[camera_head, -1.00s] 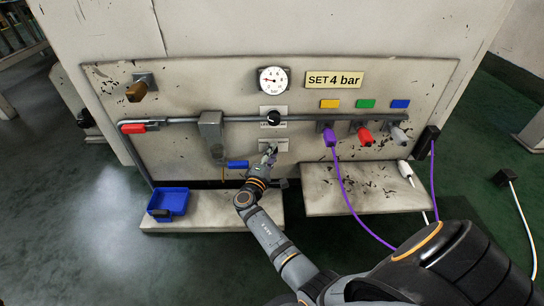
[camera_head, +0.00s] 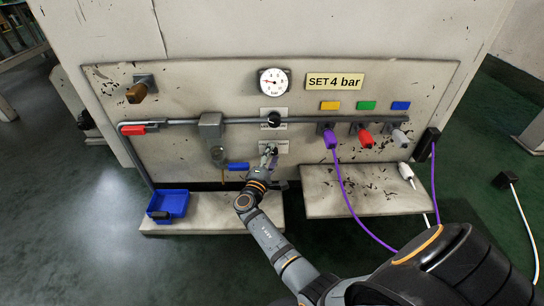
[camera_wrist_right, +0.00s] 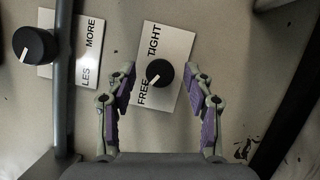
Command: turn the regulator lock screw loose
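The regulator lock screw is a small black knob (camera_wrist_right: 160,72) on a white plate marked FREE and TIGHT. Its pale mark points down-left, to the FREE end, in the right wrist view. In the head view its plate (camera_head: 280,146) sits below the regulator knob (camera_head: 274,119). My right gripper (camera_wrist_right: 162,84) is open, with its purple-padded fingers apart on both sides of the screw and a gap to each; it also shows in the head view (camera_head: 269,157). I cannot tell how far its tips stand from the panel. My left gripper is out of view.
The regulator knob (camera_wrist_right: 34,45) has a LESS/MORE plate beside a grey pipe (camera_wrist_right: 64,85). The gauge (camera_head: 273,81) and SET 4 bar sign (camera_head: 335,81) are above. Plugs (camera_head: 330,138) and hoses are at right, a blue tray (camera_head: 182,203) on the lower left ledge.

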